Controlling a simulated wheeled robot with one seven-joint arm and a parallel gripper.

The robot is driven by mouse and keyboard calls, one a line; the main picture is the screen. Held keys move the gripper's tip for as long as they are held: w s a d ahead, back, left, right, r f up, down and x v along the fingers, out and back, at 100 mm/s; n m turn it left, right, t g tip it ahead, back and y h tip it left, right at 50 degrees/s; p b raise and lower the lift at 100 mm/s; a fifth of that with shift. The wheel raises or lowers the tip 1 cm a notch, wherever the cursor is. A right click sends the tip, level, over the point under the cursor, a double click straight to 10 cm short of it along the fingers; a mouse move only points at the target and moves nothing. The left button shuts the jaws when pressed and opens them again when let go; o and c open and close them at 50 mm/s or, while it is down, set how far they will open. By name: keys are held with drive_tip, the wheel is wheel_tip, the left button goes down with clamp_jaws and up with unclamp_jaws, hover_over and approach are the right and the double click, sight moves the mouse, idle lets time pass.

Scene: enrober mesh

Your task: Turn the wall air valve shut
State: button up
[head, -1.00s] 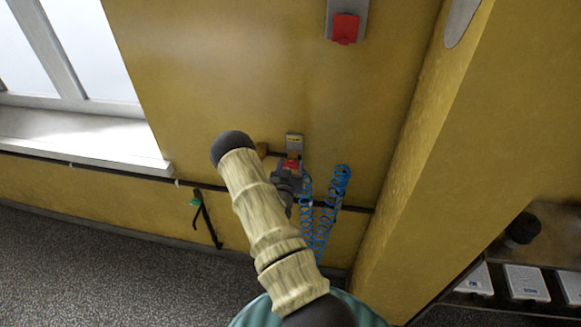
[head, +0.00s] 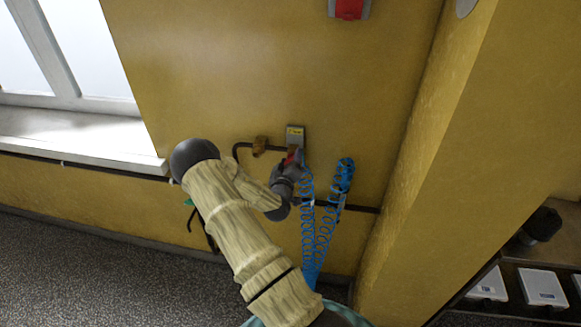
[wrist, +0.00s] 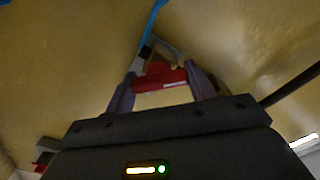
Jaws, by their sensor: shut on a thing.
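The wall air valve has a red handle, seen in the wrist view (wrist: 160,80) between the two fingers of my gripper (wrist: 163,88). My gripper is shut on the red handle. In the head view my gripper (head: 289,170) is at the wall, just below a grey plate with a yellow label (head: 295,137). The handle is mostly hidden there behind my gripper, with a little red showing. A brass fitting (head: 260,145) on the dark pipe sits just left of the plate.
A coiled blue air hose (head: 308,225) hangs right beside my gripper, with another coil (head: 342,180) farther right. A yellow pillar (head: 430,170) stands at the right. A window sill (head: 80,140) is at the left. A red and grey box (head: 349,8) is above.

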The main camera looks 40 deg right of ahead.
drive_tip(key=n+b, duration=0.1)
drive_tip(key=n, duration=0.1)
drive_tip(key=n+b, duration=0.1)
drive_tip(key=n, duration=0.1)
drive_tip(key=n+b, duration=0.1)
drive_tip(key=shift+w+a+f+n+b, duration=0.15)
drive_tip(key=shift+f+n+b, duration=0.1)
drive_tip(key=shift+n+b, duration=0.15)
drive_tip(key=shift+r+n+b, duration=0.1)
drive_tip(key=shift+n+b, duration=0.65)
drive_tip(key=shift+n, duration=0.85)
drive_tip(key=o, duration=1)
